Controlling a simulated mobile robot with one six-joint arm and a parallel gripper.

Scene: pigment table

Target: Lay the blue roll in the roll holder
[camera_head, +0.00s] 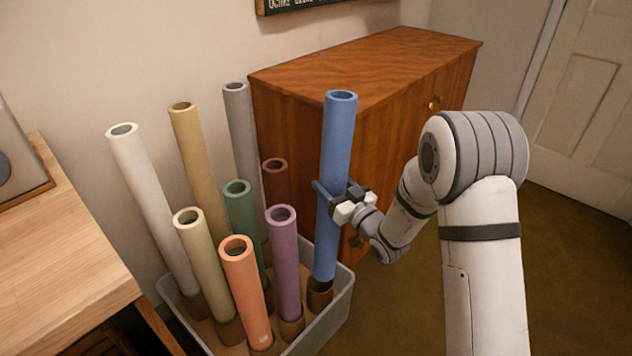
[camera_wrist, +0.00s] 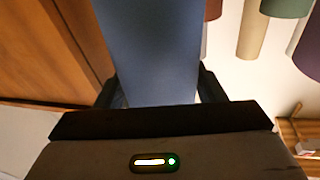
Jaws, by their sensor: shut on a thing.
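The blue roll (camera_head: 337,140) stands nearly upright at the right end of a grey bin (camera_head: 345,300). Its lower end is at the mouth of a brown socket (camera_head: 320,298); I cannot tell whether it is inside or just above. My gripper (camera_head: 331,192) is shut on the blue roll around its middle, coming from the right. In the wrist view the blue roll (camera_wrist: 150,50) fills the space between the dark fingers. I cannot make out a roll holder separate from the bin in these views.
Several other rolls stand in the bin, with a purple roll (camera_head: 284,255) and a dark red roll (camera_head: 274,190) closest to the blue one. A wooden cabinet (camera_head: 290,110) stands close behind. A wooden table (camera_head: 60,250) is at left. Floor is open at right.

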